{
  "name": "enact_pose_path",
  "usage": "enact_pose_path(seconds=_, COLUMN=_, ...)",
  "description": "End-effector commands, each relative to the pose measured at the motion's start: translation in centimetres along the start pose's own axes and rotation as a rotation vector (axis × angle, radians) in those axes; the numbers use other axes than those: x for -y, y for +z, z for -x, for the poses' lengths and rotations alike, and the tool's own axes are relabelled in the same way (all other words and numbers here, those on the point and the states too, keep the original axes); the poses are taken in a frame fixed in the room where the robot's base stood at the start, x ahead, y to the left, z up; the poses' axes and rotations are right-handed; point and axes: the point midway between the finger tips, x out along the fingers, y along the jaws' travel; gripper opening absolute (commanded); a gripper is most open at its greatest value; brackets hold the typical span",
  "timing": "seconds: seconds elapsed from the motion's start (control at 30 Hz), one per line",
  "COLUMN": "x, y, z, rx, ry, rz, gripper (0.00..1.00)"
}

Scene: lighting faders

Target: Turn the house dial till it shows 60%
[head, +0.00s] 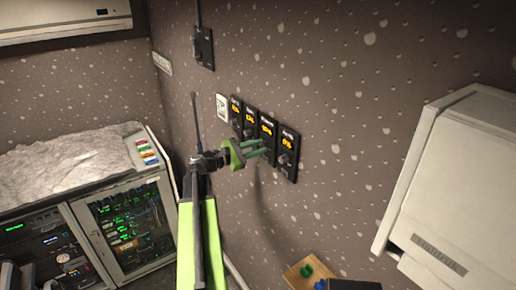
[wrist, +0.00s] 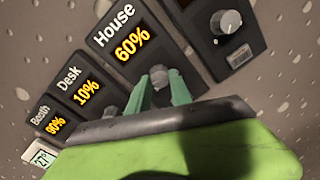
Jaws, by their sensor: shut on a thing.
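The house dial is a dark wall panel labelled "House" (wrist: 113,27), with an orange display reading 60% (wrist: 132,43) in the wrist view. Its grey knob (wrist: 159,74) sits below the display. In the head view the house panel (head: 268,127) is third from the left in a row on the wall. My gripper (wrist: 161,88) has its green fingers on either side of the knob, shut on it. In the head view my gripper (head: 268,146) reaches the panel from the left, and its fingers hide the knob there.
Panels Desk (wrist: 75,82), reading 10%, and Booth (wrist: 48,124), reading 90%, lie on one side. Another panel with its own knob (wrist: 228,22) is close on the other. A white cabinet (head: 455,190) juts out at right; an equipment rack (head: 130,225) stands at left.

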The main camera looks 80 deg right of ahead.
Motion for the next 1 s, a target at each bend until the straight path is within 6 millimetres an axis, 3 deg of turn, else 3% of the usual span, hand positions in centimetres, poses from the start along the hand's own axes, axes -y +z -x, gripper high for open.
enact_pose_path(seconds=0.67, x=0.25, y=-0.18, z=0.06, rx=-0.002, ry=-0.006, rz=0.060, gripper=0.00)
enact_pose_path(seconds=0.7, x=0.25, y=-0.18, z=0.06, rx=-0.002, ry=-0.006, rz=0.060, gripper=0.28)
enact_pose_path(seconds=0.87, x=0.18, y=-0.13, z=0.04, rx=0.000, ry=-0.004, rz=0.061, gripper=0.47)
enact_pose_path(seconds=1.0, x=0.13, y=-0.09, z=0.03, rx=0.001, ry=-0.002, rz=0.061, gripper=0.47)
